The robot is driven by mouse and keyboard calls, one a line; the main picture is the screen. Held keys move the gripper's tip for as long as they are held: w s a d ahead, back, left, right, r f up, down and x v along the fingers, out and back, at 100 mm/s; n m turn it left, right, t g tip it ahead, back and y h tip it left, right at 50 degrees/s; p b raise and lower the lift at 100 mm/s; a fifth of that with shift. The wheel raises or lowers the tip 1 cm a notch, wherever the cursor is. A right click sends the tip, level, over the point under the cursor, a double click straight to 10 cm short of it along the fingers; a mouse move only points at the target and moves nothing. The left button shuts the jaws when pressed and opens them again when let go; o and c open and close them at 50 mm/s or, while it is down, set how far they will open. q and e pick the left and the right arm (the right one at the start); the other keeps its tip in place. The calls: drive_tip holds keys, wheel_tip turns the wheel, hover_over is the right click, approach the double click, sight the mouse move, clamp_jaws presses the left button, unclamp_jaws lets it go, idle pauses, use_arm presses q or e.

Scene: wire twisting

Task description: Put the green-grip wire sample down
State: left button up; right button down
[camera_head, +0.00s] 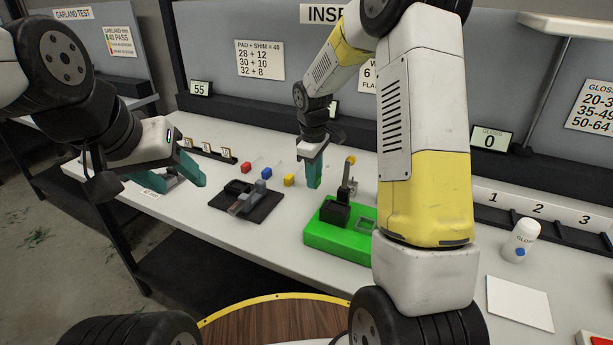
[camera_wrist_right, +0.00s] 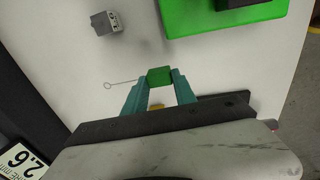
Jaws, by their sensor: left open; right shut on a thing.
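The green-grip wire sample (camera_wrist_right: 159,75) is in the right wrist view, a small green block with a thin wire ending in a loop to the left. My right gripper (camera_wrist_right: 158,88) is shut on the block with its teal fingers. In the head view my right gripper (camera_head: 314,175) points down over the white table, behind the green-based device; the green grip cannot be told from the teal fingers there. Whether the sample touches the table is unclear. My left gripper (camera_head: 178,175) is open and empty over the table's left end.
Red (camera_head: 246,168), blue (camera_head: 267,173) and yellow (camera_head: 289,180) wire samples lie in a row left of my right gripper. A black plate with a grey device (camera_head: 260,212) and the green-based device (camera_head: 332,242) stand in front. A white bottle (camera_head: 523,238) stands at the right.

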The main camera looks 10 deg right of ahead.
wheel_tip(320, 180, down, 5)
drive_tip(key=shift+r, duration=0.1)
idle(0.3)
drive_tip(key=c, duration=1)
unclamp_jaws()
